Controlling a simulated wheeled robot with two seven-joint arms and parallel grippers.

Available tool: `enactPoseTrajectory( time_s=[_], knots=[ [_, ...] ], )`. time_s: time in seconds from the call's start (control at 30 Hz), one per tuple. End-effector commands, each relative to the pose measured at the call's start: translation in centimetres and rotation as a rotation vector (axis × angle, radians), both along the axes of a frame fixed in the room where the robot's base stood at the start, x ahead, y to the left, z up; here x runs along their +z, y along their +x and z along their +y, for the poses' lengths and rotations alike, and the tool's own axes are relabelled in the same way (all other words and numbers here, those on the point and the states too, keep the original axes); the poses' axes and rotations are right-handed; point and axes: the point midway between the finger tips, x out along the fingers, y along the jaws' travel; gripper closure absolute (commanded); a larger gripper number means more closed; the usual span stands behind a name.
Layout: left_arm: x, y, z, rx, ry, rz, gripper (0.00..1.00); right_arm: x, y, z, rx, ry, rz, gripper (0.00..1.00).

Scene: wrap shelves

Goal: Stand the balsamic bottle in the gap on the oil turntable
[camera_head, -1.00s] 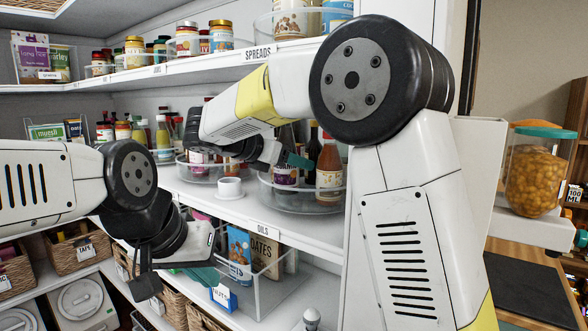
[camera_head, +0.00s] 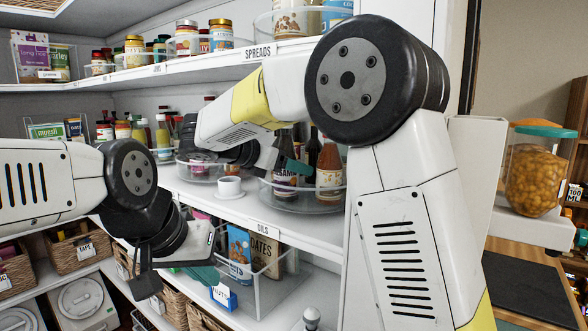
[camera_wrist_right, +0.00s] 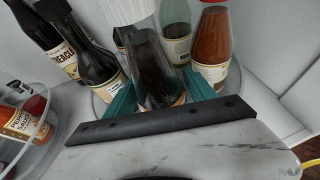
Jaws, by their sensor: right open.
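The balsamic bottle (camera_head: 285,180), dark with a label partly reading "SAMIC", stands on the clear-rimmed oil turntable (camera_head: 315,208) on the middle shelf. In the right wrist view a dark bottle with a white cap (camera_wrist_right: 152,62), apparently the same one, stands upright between the teal fingers of my right gripper (camera_wrist_right: 162,93). These fingers are open, one on each side of it. In the head view my right gripper (camera_head: 290,162) is partly hidden by its arm. My left gripper (camera_head: 200,274) hangs in front of the lower shelf, apart from the bottles; its jaw opening is unclear.
A red sauce bottle (camera_wrist_right: 213,48) and other dark bottles (camera_wrist_right: 92,62) stand close around on the turntable. A second round clear bin (camera_wrist_right: 30,130) is at the left. The "SPREADS" shelf (camera_head: 225,66) is above.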

Motion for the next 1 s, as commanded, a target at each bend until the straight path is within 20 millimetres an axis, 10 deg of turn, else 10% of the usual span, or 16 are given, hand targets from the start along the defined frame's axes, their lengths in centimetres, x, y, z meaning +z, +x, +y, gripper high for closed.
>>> enactPoseTrajectory(
  time_s=[0.5,1.0],
  knots=[
    [0.0,0.0,0.0,0.000,0.000,0.000,1.00,3.7,-6.2,6.8,0.002,0.000,0.000,0.36],
    [0.0,0.0,0.0,0.000,0.000,0.000,1.00,4.2,-6.9,7.5,0.000,-0.001,0.001,0.36]
  ],
)
